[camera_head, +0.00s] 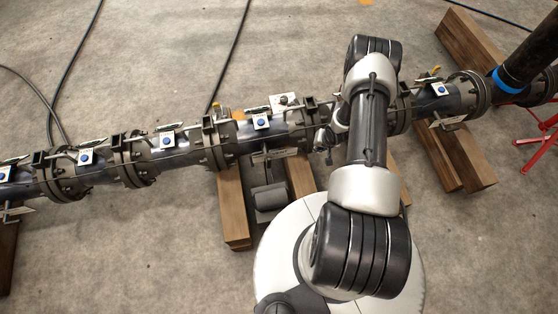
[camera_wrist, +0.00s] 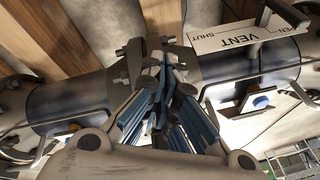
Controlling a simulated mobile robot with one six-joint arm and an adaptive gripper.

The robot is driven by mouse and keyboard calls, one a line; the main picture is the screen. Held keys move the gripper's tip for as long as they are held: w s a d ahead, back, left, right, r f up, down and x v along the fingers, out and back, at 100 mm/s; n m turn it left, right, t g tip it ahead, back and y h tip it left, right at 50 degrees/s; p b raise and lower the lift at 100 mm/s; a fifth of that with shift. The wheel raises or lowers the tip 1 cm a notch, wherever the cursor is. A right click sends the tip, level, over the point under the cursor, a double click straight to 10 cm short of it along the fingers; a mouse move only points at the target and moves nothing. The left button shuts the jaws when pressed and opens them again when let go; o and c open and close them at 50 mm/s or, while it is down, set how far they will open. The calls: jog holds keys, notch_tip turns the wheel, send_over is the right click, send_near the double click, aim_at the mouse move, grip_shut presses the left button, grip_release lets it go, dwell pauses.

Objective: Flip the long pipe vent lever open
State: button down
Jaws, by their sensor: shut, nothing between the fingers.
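The long pipe (camera_head: 190,152) runs across the head view from lower left to upper right. A white plate marked VENT and SHUT (camera_wrist: 240,38) shows at the upper right of the wrist view, with part of OPEN at its right end. A dark lever (camera_wrist: 286,14) lies over that right end, beside the OPEN lettering. The plate appears on the pipe's near side in the head view (camera_head: 275,153). My gripper (camera_wrist: 168,72) is shut and empty, over a flange joint, to the left of the plate and apart from the lever. My arm hides part of the pipe in the head view.
Bolted flanges (camera_head: 212,145) and small tags with blue knobs line the pipe. Wooden beams (camera_head: 233,205) support it. A red stand (camera_head: 540,140) and a dark upright pipe (camera_head: 530,60) are at the right. Cables lie on the concrete behind, which is otherwise mostly clear.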

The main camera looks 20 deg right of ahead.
aim_at(269, 165)
jog(key=s+a+n+t+y+p, duration=0.2)
jog(key=s+a+n+y, duration=0.3)
jog(key=a, duration=0.4)
jog(key=w+a+f+n+b, duration=0.1)
jog(key=w+a+f+b, duration=0.1)
jog(key=w+a+f, duration=0.4)
jog(key=shift+w+a+f, duration=0.4)
jog(key=shift+w+a, duration=0.1)
jog(key=shift+a, duration=0.2)
jog(key=shift+w+a+r+b, duration=0.15)
jog(key=shift+a+b, duration=0.3)
jog(key=shift+a, duration=0.25)
jog(key=v, duration=1.2)
